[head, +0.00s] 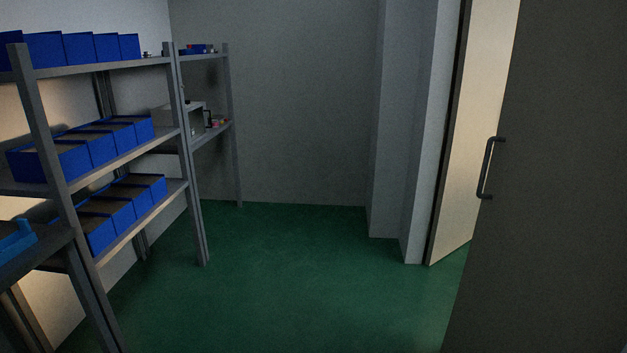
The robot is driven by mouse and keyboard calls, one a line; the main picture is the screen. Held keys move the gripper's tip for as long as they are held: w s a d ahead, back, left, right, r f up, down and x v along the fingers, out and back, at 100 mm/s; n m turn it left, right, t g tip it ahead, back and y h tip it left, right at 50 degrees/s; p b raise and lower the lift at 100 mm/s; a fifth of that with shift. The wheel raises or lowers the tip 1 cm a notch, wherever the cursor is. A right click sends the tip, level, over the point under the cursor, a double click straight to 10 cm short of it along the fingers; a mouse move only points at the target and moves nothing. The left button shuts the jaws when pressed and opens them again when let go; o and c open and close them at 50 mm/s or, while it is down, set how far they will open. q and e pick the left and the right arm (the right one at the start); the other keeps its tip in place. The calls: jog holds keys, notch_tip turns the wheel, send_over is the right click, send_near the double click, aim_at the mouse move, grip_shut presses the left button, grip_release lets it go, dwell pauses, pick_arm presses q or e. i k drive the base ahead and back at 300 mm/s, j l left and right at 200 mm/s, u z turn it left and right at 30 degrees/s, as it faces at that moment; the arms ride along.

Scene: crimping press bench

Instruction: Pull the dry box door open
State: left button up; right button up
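A small pale grey box (196,119), which looks like the dry box, stands on the middle shelf of the far rack at the left. A rack post hides part of it. A dark upright shape (208,117) shows at its right side, perhaps its door or handle. It is too small and dim to tell whether its door is open or shut. Neither of my grippers is in view.
Racks with blue bins (50,163) line the left wall. A blue item lies on a dark surface (38,253) at near left. At right are a pale door (478,110) and a large dark panel (560,200), with a dark handle (487,168) between. The green floor (290,270) is clear.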

aim_at(202, 104)
jog(key=i+u, duration=0.15)
jog(key=i, duration=0.4)
jog(key=i+u, duration=0.15)
jog(key=i, duration=0.45)
jog(key=i+u, duration=0.2)
jog(key=i, duration=0.35)
jog(key=i+l+u, duration=0.15)
jog(key=i, duration=0.4)
jog(key=l, duration=0.1)
